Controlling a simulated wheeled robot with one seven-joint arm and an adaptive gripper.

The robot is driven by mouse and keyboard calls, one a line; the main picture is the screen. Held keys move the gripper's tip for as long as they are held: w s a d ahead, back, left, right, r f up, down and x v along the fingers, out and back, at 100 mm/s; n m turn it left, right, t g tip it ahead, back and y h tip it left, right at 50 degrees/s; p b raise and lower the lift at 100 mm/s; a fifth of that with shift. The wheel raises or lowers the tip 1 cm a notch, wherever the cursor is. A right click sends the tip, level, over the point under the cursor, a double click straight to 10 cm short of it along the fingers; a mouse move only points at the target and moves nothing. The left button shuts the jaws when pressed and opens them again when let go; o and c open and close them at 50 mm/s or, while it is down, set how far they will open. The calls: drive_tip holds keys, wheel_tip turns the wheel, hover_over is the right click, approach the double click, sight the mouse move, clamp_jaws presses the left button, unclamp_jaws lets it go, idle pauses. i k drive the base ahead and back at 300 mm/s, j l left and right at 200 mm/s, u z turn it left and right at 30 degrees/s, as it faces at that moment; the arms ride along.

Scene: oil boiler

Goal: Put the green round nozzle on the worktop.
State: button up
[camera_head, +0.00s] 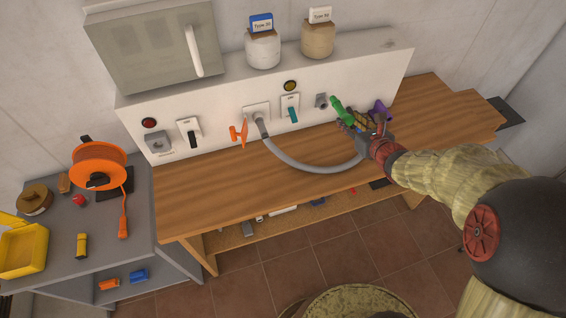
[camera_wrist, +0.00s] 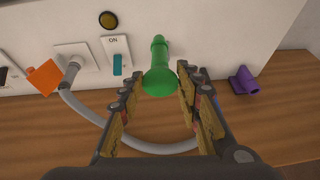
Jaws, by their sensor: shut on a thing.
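The green round nozzle (camera_head: 341,110) is at my gripper (camera_head: 352,122), just in front of the white panel and above the back of the wooden worktop (camera_head: 250,182). In the wrist view the nozzle (camera_wrist: 158,72) lies between the fingertips of my gripper (camera_wrist: 162,90), its wide end towards me and its narrow end towards the panel. My gripper is shut on it. A grey pipe stub (camera_head: 321,100) on the panel is close to its far end; I cannot tell whether they touch. The worktop also shows in the wrist view (camera_wrist: 60,145).
A purple nozzle (camera_head: 381,108) is right of my gripper. A grey hose (camera_head: 300,166) runs from the panel across the worktop; its far end is hidden. The worktop's left part is clear. A grey side table (camera_head: 105,245) holds several items.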

sight(224, 198)
drive_tip(key=k+j, duration=0.1)
drive_tip(key=j, duration=0.4)
drive_tip(key=k+j, duration=0.1)
drive_tip(key=j, duration=0.4)
drive_tip(key=k+j, duration=0.15)
drive_tip(key=j, duration=0.35)
drive_tip(key=k+j, duration=0.1)
drive_tip(key=j, duration=0.4)
drive_tip(key=k+j, duration=0.1)
drive_tip(key=j, duration=1.4)
drive_tip(key=i+j+z, duration=0.1)
drive_tip(key=j, duration=0.3)
